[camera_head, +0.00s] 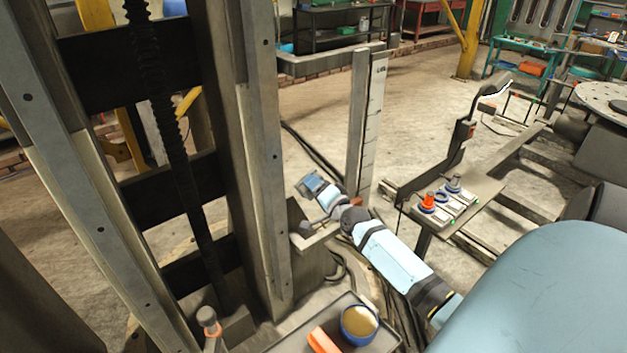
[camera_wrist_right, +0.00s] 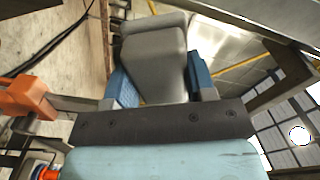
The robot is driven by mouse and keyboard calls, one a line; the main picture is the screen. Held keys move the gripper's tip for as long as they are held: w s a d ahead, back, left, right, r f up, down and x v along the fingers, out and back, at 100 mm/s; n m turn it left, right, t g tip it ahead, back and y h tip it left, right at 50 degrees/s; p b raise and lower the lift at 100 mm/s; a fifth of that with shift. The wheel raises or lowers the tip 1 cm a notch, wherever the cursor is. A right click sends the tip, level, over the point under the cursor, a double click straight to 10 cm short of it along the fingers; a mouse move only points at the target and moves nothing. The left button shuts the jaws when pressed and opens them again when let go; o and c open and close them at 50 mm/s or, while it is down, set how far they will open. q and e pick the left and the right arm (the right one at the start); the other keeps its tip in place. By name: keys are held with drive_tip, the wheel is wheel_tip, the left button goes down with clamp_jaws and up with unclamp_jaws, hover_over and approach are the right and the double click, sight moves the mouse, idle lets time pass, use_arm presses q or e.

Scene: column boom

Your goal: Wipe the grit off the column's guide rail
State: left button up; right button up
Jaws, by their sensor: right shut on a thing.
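The column's two upright guide rails stand at the left of the head view, a left rail (camera_head: 85,200) and a right rail (camera_head: 262,150). A dark screw (camera_head: 165,120) runs between them. I cannot make out grit on either rail. My right gripper (camera_head: 314,187) is just right of the right rail, apart from it as far as I can tell. In the right wrist view my right gripper (camera_wrist_right: 160,78) is shut on a grey pad (camera_wrist_right: 153,55), held between its blue fingers. My left gripper is not in view.
A tray (camera_head: 285,338) at the bottom holds a blue tub (camera_head: 359,324) of tan material and an orange item (camera_head: 322,341). A panel with red and blue knobs (camera_head: 441,203) and a marked upright post (camera_head: 369,120) stand right of the column. Open floor lies behind.

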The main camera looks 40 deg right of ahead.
drive_tip(key=s+p, duration=0.1)
drive_tip(key=s, duration=0.2)
drive_tip(key=shift+a, duration=0.15)
idle(0.5)
